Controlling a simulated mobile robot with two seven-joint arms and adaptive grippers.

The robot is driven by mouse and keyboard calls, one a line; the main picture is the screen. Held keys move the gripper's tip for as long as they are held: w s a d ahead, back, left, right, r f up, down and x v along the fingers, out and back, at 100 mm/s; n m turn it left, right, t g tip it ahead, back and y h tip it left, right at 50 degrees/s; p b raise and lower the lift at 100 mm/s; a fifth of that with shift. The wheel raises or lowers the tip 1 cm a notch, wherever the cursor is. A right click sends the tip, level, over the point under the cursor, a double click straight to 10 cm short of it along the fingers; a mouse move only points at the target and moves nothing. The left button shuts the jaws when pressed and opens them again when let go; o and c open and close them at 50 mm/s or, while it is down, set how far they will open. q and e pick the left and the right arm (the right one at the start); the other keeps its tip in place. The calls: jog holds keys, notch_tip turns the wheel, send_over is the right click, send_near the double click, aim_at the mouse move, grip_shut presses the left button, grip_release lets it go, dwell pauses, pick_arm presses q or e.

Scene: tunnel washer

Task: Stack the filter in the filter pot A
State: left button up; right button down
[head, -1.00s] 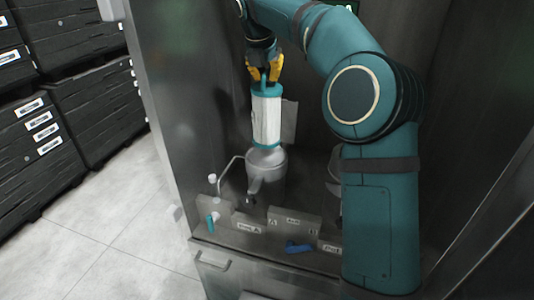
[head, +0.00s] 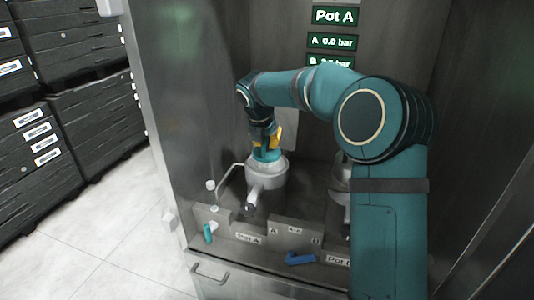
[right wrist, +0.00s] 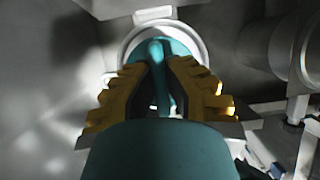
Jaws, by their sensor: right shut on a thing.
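The filter (head: 268,154) is mostly down inside filter pot A (head: 266,174), with only its teal top showing above the pot's rim in the head view. My right gripper (head: 270,141) is above the pot and shut on the filter's handle. In the right wrist view, the yellow and black fingers of the gripper (right wrist: 160,95) close on the teal handle of the filter (right wrist: 157,55), and the pale round rim of the pot (right wrist: 205,50) surrounds the teal top. My left gripper is not in view.
A second pot (head: 341,185) stands to the right, partly hidden by my right arm. A blue lever (head: 300,258) and a teal lever (head: 208,233) sit on the front panel. A "Pot A" display (head: 335,16) is on the back wall. Black crates (head: 60,160) stand at the left.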

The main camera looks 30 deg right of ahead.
aim_at(267, 151)
jog(key=shift+f, duration=1.8)
jog(key=shift+f, duration=0.35)
jog(key=c, duration=1.1)
grip_release()
jog(key=shift+c, duration=0.2)
jog(key=shift+r, duration=0.1)
jog(key=shift+r, duration=0.25)
jog(key=v, duration=1.2)
jog(key=shift+p, duration=0.4)
jog(key=shift+s, duration=0.1)
